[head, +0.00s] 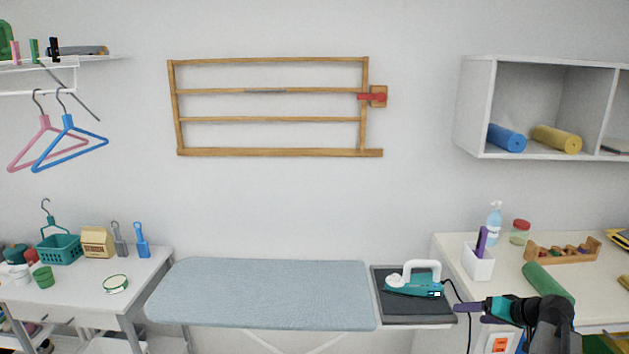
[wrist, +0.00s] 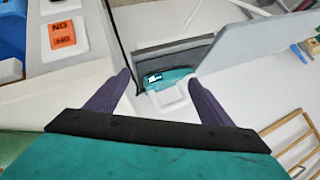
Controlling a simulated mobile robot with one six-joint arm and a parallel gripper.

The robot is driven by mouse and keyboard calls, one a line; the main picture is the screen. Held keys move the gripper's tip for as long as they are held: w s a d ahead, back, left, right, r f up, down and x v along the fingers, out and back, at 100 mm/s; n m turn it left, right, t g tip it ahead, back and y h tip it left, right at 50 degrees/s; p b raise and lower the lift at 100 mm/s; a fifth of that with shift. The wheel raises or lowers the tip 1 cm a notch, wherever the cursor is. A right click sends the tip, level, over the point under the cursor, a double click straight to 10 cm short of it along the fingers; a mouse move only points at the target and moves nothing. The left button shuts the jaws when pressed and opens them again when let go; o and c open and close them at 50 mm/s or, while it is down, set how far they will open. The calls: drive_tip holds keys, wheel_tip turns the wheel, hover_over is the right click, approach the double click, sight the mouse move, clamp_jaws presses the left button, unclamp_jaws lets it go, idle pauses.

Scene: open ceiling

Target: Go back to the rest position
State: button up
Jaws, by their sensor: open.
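My gripper (head: 468,308) is at the lower right in the head view, in front of the right table and just right of the iron rest. In the wrist view my gripper (wrist: 165,95) shows two purple fingers spread apart with nothing between them. The teal and white iron (head: 414,281) sits on the dark rest pad (head: 388,315) at the right end of the ironing board. The iron also shows in the wrist view (wrist: 172,92), beyond the fingertips and apart from them.
The blue ironing board (head: 262,290) spans the middle. The white right table (head: 455,252) holds a green roll (head: 548,282), a white holder (head: 478,262) and a wooden rack (head: 562,252). A cord runs from the iron.

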drive_tip(key=s+a+f+g+b, duration=0.1)
drive_tip(key=s+a+f+g, duration=0.25)
drive_tip(key=a+f, duration=0.55)
drive_tip(key=s+a+f+g+b, duration=0.15)
drive_tip(key=s+a+f, duration=0.45)
drive_tip(key=f, duration=0.6)
drive_tip(key=s+a+f+g+b, duration=0.1)
drive_tip(key=s+a+f+g, duration=0.2)
drive_tip(key=a+f, duration=0.65)
drive_tip(key=s+a+f+n+g+h, duration=0.1)
drive_tip(key=s+a+f+g, duration=0.1)
drive_tip(key=s+f, duration=0.4)
drive_tip(key=s+a+f+n+g+h+b, duration=0.1)
drive_tip(key=s+a+f+g, duration=0.1)
drive_tip(key=s+f, duration=0.4)
drive_tip(key=s+a+f+n+g+h+b, duration=0.1)
drive_tip(key=s+a+f, duration=0.3)
drive_tip(key=s, duration=1)
drive_tip(key=shift+s+a+f+g+h, duration=0.3)
drive_tip(key=shift+f+g, duration=0.5)
drive_tip(key=shift+f, duration=0.1)
